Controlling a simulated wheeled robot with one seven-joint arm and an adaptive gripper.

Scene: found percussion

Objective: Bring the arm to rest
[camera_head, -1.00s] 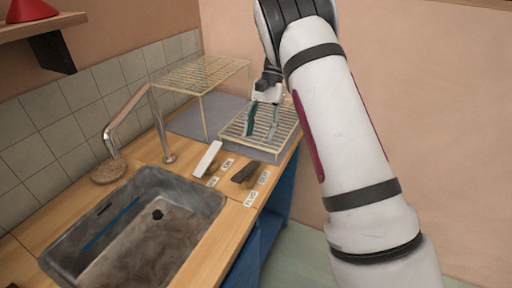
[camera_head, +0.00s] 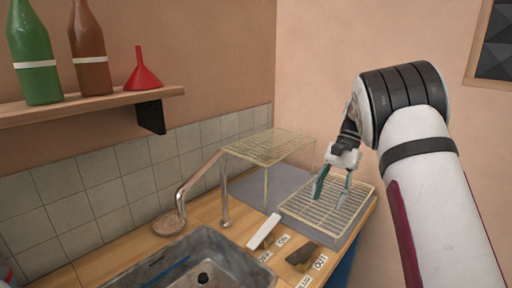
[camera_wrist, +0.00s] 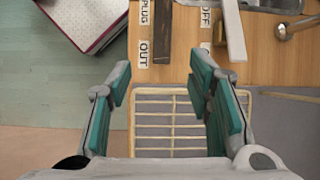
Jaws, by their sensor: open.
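My gripper (camera_head: 334,184) hangs above the low wire rack (camera_head: 318,217) at the right end of the wooden counter. Its two teal-padded fingers are apart with nothing between them. In the wrist view my gripper (camera_wrist: 165,105) is open over the rack (camera_wrist: 165,128), whose bars show between the fingers. My white arm comes in from the right edge of the head view.
A raised wire rack (camera_head: 268,147) stands behind. A white block (camera_head: 264,231) and a dark block (camera_head: 301,256) lie by printed labels. The sink (camera_head: 200,262) and tap (camera_head: 185,190) are left. A shelf (camera_head: 90,107) holds a green bottle (camera_head: 35,55), brown bottle (camera_head: 88,40) and red funnel (camera_head: 142,72).

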